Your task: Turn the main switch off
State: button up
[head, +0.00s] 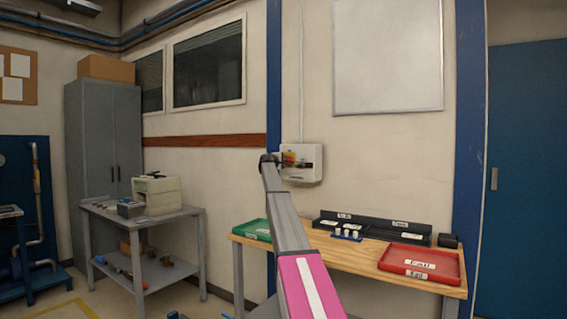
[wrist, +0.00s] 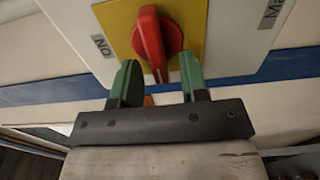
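The main switch is a red rotary knob (wrist: 150,38) on a yellow plate (wrist: 186,18). Its raised grip stands nearly upright in the wrist view, tilted slightly. A label reading ON upside down (wrist: 102,45) lies left of the plate. In the head view the white switch box (head: 309,163) hangs on the wall, its left part partly covered by my arm's end. My gripper (wrist: 158,66) is open, with one green finger at each side of the knob's lower end. A gap shows between each finger and the knob, and I see no contact.
Below the box stands a wooden bench (head: 352,262) with a green tray (head: 252,230), a red tray (head: 420,262) and a black rack (head: 372,229). A grey cart (head: 172,216) stands to the left.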

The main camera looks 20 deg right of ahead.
jog(key=v, duration=1)
jog(key=shift+s+a, duration=0.25)
jog(key=shift+s, duration=0.05)
